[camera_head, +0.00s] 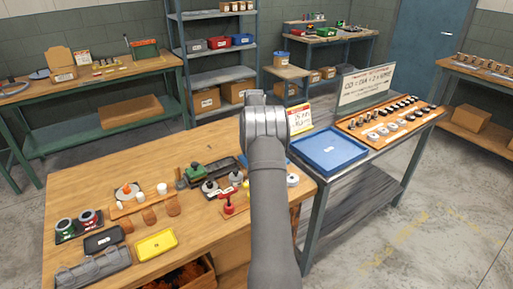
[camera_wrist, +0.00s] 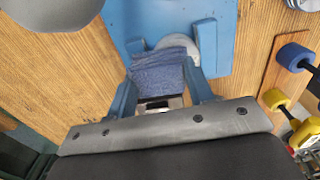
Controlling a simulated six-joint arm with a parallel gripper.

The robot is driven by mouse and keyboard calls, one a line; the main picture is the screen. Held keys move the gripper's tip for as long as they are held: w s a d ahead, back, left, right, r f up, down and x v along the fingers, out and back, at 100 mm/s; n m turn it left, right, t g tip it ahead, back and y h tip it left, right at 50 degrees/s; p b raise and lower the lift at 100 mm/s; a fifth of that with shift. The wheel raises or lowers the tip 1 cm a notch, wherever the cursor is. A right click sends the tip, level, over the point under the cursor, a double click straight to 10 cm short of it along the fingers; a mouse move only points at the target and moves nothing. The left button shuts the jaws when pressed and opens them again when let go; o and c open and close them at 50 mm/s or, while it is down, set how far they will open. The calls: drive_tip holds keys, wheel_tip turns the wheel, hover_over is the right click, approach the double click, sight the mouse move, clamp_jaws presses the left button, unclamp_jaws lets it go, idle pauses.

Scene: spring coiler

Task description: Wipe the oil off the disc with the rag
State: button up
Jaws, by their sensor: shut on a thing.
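In the wrist view my gripper (camera_wrist: 160,82) is shut on a folded dark blue rag (camera_wrist: 158,68), between two blue fingers. Just beyond the rag is a pale grey disc (camera_wrist: 178,41), partly covered by it in the picture. The disc sits on a blue plate (camera_wrist: 240,35) with an upright blue block (camera_wrist: 205,42) beside it. I cannot tell whether the rag touches the disc. No oil can be made out on the visible part of the disc. In the head view my arm hides the gripper, rag and disc.
The wooden bench (camera_head: 190,255) holds a yellow tray (camera_head: 156,245), a black case (camera_head: 104,239), red tool (camera_head: 229,200) and several small parts left of my arm. A blue tray (camera_head: 329,151) lies on the right-hand table.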

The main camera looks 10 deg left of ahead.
drive_tip(key=shift+r, duration=3.55)
